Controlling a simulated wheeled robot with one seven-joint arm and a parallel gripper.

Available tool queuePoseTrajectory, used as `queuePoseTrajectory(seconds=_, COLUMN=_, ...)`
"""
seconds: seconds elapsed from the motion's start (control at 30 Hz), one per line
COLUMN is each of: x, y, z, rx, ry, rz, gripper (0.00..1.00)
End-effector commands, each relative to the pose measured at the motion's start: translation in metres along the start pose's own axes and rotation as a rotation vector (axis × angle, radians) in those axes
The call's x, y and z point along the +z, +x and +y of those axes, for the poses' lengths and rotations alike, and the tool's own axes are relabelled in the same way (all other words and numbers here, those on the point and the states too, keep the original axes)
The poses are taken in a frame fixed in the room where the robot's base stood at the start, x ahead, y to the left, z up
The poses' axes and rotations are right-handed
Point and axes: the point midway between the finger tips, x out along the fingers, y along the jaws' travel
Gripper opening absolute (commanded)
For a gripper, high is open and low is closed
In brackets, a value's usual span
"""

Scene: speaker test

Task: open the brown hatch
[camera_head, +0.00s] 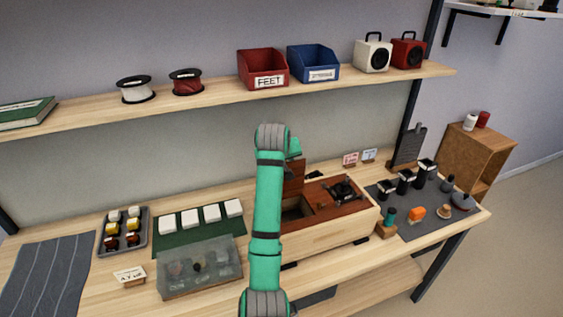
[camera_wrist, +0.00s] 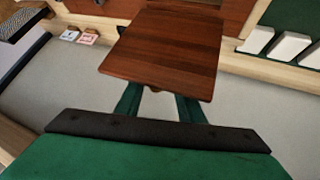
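The brown hatch (camera_head: 294,180) stands raised, roughly upright, at the left part of the top of a light wooden box (camera_head: 335,232). A dark opening (camera_head: 293,209) shows in the box top beside it. In the wrist view the hatch (camera_wrist: 168,48) is a reddish-brown board close in front of my gripper (camera_wrist: 160,104). Two green fingers reach up to the board's lower edge, with a gap between them near their bases. The board hides their tips, so I cannot tell whether they grip anything. In the head view my arm covers most of my gripper.
A dark mechanism (camera_head: 343,190) sits on the box top, right of the opening. A clear case (camera_head: 200,267) stands left of my arm, with white blocks on a green mat (camera_head: 170,238) behind it. A dark mat (camera_head: 412,222) with cups lies right. A shelf (camera_head: 210,97) runs above.

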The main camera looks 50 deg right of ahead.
Motion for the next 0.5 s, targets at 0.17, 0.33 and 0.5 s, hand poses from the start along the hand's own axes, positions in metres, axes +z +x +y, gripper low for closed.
queuePoseTrajectory(seconds=0.17, x=-0.002, y=-0.02, z=0.0, rx=0.001, ry=0.0, rz=0.004, gripper=0.35)
queuePoseTrajectory(seconds=0.33, x=-0.001, y=-0.053, z=-0.001, rx=0.001, ry=-0.001, rz=0.005, gripper=0.35)
queuePoseTrajectory(seconds=0.5, x=-0.001, y=-0.082, z=-0.002, rx=-0.002, ry=-0.001, rz=0.003, gripper=0.35)
